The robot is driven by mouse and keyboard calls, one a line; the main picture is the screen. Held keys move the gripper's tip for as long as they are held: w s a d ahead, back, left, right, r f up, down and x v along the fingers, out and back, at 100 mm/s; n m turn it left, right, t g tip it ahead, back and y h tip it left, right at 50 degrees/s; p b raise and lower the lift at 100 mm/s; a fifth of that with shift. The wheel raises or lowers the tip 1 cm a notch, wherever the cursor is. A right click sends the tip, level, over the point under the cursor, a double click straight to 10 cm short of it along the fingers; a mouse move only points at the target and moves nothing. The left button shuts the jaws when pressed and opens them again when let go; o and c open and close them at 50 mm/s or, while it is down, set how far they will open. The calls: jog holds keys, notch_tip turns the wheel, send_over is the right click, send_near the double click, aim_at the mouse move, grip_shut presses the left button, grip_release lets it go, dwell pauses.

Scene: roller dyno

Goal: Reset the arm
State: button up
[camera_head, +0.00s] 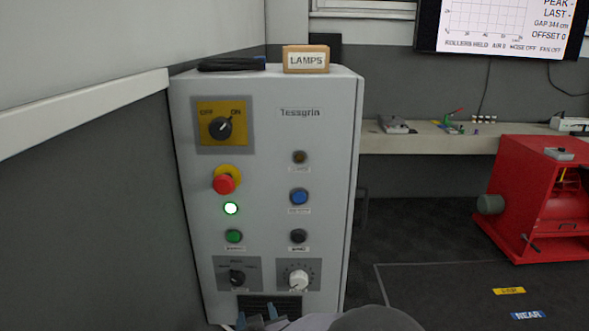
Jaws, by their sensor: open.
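My gripper (257,320) shows only in part at the bottom edge of the head view. Its blue-grey fingers are apart, with nothing seen between them, in front of the lower part of a grey control cabinet (330,200). Grey rounded parts of my own arm show just right of it; the rest of the arm is out of frame.
A LAMPS box (306,59) sits on top. A wall (85,200) is close left. A red machine (530,200) stands right; dark floor (430,240) lies between.

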jog(key=s+d+f+m+g+h, duration=0.1)
jog(key=s+d+g, duration=0.5)
jog(key=s+d, duration=0.6)
jog(key=s+d+f+m+g+h, duration=0.1)
jog(key=s+d+f+m+g, duration=0.2)
jog(key=s+d, duration=0.9)
jog(key=f+g, duration=0.1)
jog(key=g, duration=0.2)
jog(key=shift+h, duration=0.3)
